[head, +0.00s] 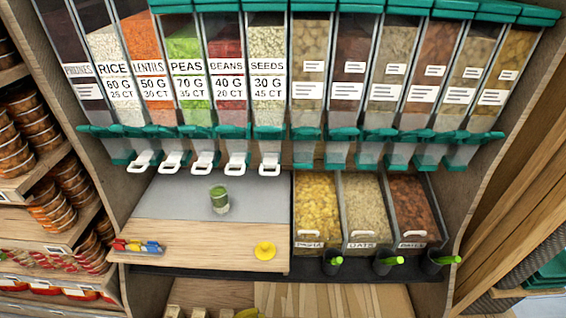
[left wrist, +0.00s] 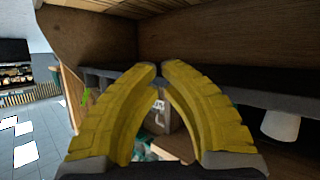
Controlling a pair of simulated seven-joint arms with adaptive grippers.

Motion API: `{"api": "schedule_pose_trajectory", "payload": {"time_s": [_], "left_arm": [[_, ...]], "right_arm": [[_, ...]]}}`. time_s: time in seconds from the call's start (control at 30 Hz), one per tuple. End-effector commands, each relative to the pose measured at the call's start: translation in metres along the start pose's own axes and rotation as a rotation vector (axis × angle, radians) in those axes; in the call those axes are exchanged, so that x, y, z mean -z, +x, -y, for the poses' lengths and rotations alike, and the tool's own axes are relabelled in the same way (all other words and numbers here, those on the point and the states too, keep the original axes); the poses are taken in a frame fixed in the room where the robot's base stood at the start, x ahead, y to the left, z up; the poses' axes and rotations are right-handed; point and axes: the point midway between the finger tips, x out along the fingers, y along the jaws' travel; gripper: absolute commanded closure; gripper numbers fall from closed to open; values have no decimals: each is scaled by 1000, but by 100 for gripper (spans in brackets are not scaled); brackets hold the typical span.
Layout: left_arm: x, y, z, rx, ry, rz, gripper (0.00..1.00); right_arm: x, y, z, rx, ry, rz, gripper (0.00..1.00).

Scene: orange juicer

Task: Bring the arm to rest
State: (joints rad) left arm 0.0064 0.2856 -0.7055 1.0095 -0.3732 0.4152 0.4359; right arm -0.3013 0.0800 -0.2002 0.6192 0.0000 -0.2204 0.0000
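My left gripper (left wrist: 160,68) shows in the left wrist view with two curved yellow fingers. Their tips come almost together, and I see nothing held between them. Behind the fingers are dark wooden panels and a shelf edge. I cannot clearly make out either arm in the head view. My right gripper is not in view. A small jar with green contents (head: 219,200) stands upright on the grey surface (head: 170,195) in the head view. A yellow round lid (head: 265,251) lies on the wooden board (head: 210,250) in front of it, apart from the jar.
A row of labelled dispensers (head: 185,70) with white handles hangs above the counter. Open bins (head: 318,205) and green-handled tools (head: 388,262) are at the right. Small coloured items (head: 137,246) lie at the board's left. Stacked jars (head: 55,205) fill the left shelves.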

Motion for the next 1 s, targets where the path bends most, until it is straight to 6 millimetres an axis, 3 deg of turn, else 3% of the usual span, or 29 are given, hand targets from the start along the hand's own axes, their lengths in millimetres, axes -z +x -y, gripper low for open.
{"api": "schedule_pose_trajectory", "payload": {"time_s": [0.03,0.23,0.37,0.5,0.7,0.83,1.0], "left_arm": [[-32,-10,5,59,-15,64,100],[-146,-65,16,236,-52,328,100],[-213,-111,4,303,-85,502,100],[-276,-164,-22,340,-130,680,100],[-338,-230,-66,349,-189,879,100],[-360,-258,-88,343,-217,961,100],[-373,-277,-104,336,-237,1014,100]], "right_arm": [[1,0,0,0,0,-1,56],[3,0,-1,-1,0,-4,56],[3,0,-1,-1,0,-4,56],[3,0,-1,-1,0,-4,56],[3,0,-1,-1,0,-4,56],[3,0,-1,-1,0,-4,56],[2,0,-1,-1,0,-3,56]]}}
